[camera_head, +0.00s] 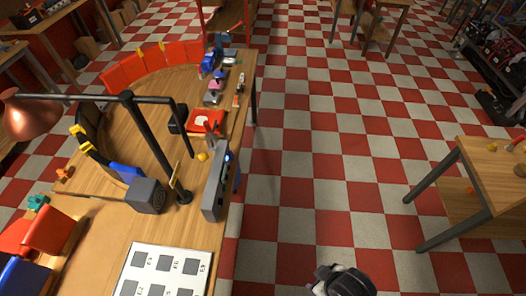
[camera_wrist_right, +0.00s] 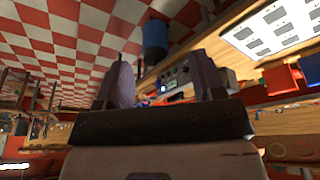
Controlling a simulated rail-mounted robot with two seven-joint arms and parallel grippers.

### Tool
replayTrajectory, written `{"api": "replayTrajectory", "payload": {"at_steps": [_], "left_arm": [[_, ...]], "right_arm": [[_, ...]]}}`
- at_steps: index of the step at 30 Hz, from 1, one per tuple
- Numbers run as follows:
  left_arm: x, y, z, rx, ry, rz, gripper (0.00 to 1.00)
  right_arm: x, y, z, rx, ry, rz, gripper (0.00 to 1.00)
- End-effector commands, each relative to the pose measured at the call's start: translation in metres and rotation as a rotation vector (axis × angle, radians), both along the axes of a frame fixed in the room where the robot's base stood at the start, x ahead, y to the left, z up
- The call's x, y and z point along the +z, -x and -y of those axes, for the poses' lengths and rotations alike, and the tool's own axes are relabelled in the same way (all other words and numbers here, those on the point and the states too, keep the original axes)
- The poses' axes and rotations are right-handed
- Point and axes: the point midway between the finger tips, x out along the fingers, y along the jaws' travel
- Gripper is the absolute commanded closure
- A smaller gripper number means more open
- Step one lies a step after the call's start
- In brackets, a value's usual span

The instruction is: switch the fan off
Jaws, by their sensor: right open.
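I cannot pick out a fan with certainty. On the wooden workbench (camera_head: 206,240) a tall grey panel-like box (camera_head: 214,190) stands at the right edge, with a small blue light near its top. In the right wrist view a grey control panel (camera_wrist_right: 178,79) with knobs and a small lit display shows between my fingers, beyond them. A blue cylinder (camera_wrist_right: 155,38) is above it in that view. My right gripper (camera_head: 342,281) is low in the head view, over the floor, to the right of the bench and apart from it. Its open fingers (camera_wrist_right: 164,82) hold nothing. My left gripper is out of view.
A white sheet with grey squares (camera_head: 163,272) lies at the bench's near end. A black lamp arm (camera_head: 150,130) rises over the bench, near a dark grey box (camera_head: 147,196). Red bins (camera_head: 150,62) line the back. Checkered floor (camera_head: 310,180) is clear between the bench and a side table (camera_head: 490,175).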

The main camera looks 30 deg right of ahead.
Motion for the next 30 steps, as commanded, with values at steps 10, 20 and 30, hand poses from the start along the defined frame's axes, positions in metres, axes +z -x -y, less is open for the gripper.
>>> {"api": "replayTrajectory", "payload": {"at_steps": [10,20,30], "left_arm": [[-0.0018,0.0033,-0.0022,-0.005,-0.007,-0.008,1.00],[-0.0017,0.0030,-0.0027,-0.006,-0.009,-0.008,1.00],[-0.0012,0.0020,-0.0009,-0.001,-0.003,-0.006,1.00]], "right_arm": [[0.0017,-0.0033,-0.0010,-0.001,-0.003,0.009,0.38],[0.0016,-0.0031,-0.0006,-0.001,-0.002,0.008,0.68],[0.0011,-0.0019,0.0016,0.003,0.005,0.006,1.00]]}}
